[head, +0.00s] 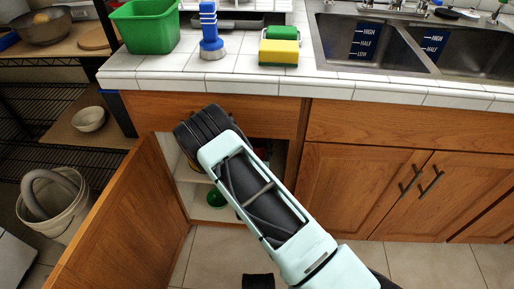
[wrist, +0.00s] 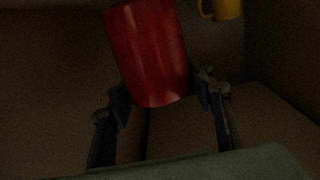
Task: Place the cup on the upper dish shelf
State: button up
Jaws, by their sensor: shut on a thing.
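The red cup (wrist: 148,52) is between the two fingers of my gripper (wrist: 160,92) in the wrist view. My gripper is shut on it, and the cup is slightly tilted, with its top cut off by the frame edge. In the head view my arm reaches into the open cabinet under the counter, and my arm hides the fingers and most of the cup. A white shelf (head: 197,179) shows inside that cabinet, partly hidden by my arm. I cannot tell whether the cup touches a shelf.
A yellow mug (wrist: 228,9) is beyond the cup at upper right. A green bowl (head: 216,198) is low in the cabinet. The open wooden door (head: 130,225) stands left of my arm. The tiled counter (head: 240,84) overhangs the opening. The cabinet interior is dark.

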aim_at(258, 146)
jog(key=shift+f, duration=1.15)
jog(key=shift+b, duration=0.3)
jog(key=shift+f, duration=0.2)
jog(key=o, duration=1.5)
